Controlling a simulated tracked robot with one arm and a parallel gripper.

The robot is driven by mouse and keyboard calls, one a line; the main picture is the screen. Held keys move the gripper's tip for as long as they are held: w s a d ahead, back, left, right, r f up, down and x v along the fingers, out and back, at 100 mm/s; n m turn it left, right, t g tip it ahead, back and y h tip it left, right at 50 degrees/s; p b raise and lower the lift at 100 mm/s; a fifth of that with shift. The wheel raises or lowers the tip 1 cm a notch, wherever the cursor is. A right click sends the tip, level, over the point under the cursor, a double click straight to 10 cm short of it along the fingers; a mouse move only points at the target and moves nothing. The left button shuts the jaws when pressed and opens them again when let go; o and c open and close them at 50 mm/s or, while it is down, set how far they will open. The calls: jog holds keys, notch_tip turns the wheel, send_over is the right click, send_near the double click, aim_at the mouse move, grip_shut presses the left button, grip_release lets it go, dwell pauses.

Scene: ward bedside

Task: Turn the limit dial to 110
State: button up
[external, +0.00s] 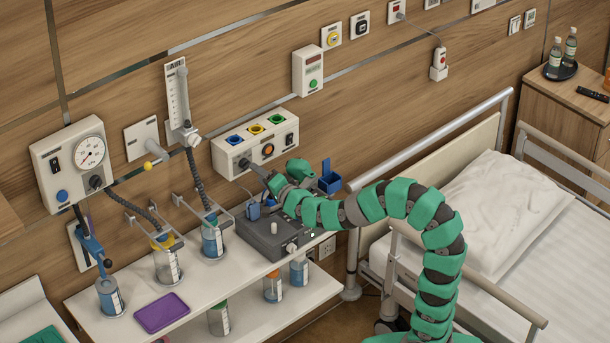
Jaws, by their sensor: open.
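I cannot read any label, so I cannot tell for certain which knob is the limit dial.
Bottles such as the blue one (213,241) and a purple tray (162,313) stand on the white shelf (128,330). Hoses and metal brackets hang left of my gripper. The bed (560,235) with rails is at the right. My arm arches over the grey device.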

aim_at(246, 165)
jog(key=shift+b+x, duration=0.4)
jog(key=shift+x, duration=1.85)
jog(key=c, duration=1)
